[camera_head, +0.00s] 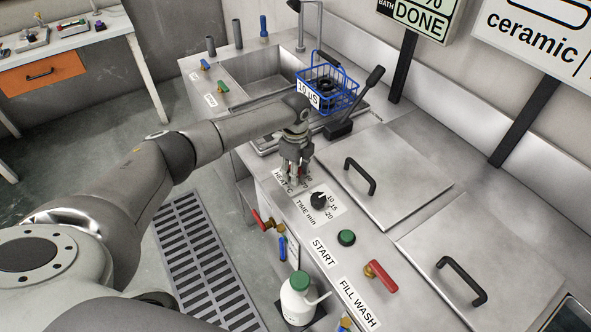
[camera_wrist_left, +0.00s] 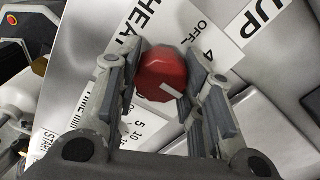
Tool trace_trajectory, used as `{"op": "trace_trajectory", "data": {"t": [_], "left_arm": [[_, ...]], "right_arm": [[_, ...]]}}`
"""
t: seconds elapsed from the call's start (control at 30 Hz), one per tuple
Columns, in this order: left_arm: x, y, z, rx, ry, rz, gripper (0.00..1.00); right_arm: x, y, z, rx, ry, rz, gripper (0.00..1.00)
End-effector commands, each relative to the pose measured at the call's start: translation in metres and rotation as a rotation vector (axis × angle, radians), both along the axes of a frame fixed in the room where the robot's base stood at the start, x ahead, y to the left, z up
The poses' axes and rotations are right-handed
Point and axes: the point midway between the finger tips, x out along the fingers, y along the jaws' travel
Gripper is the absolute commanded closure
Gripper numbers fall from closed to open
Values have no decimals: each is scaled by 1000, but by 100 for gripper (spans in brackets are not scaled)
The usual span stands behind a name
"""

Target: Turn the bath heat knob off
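The bath heat knob is a red knob (camera_wrist_left: 162,74) with a white pointer mark, beside a HEAT label with OFF and a 4 printed near it. The pointer mark shows on the knob's lower right part, away from the OFF print. My left gripper (camera_wrist_left: 163,82) has its two fingers on either side of the knob, with a narrow gap visible on the left; contact on the right is unclear. In the head view my left gripper (camera_head: 296,182) points down over the HEAT °C label, and hides most of the knob. My right gripper is not in view.
A black timer knob (camera_head: 318,199) sits just in front of the heat knob. A green START button (camera_head: 347,237) and a red-handled valve (camera_head: 380,274) are farther along. A blue wire basket (camera_head: 328,84) and black lever (camera_head: 362,95) stand behind. Lidded tanks (camera_head: 385,175) lie to the right.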

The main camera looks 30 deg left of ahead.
Motion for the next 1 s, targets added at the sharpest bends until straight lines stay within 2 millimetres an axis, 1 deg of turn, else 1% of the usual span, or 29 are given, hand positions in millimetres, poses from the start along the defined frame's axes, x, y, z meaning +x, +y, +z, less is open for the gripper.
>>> {"op": "trace_trajectory", "data": {"t": [0.03, 0.13, 0.37, 0.57, 0.77, 1.0], "left_arm": [[0, 0, 0, 0, 1, 0, 76], [0, 0, 0, 0, 1, 0, 88], [0, 0, 1, -1, 2, 19, 88], [0, -1, 2, -2, 3, 100, 88], [0, -1, 3, -2, 3, 253, 88], [1, -1, 3, -1, 4, 481, 88]], "right_arm": [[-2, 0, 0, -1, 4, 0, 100], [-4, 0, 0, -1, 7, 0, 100], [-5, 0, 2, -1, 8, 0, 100], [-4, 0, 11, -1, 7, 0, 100], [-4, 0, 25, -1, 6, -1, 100], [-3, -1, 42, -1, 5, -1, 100]]}}
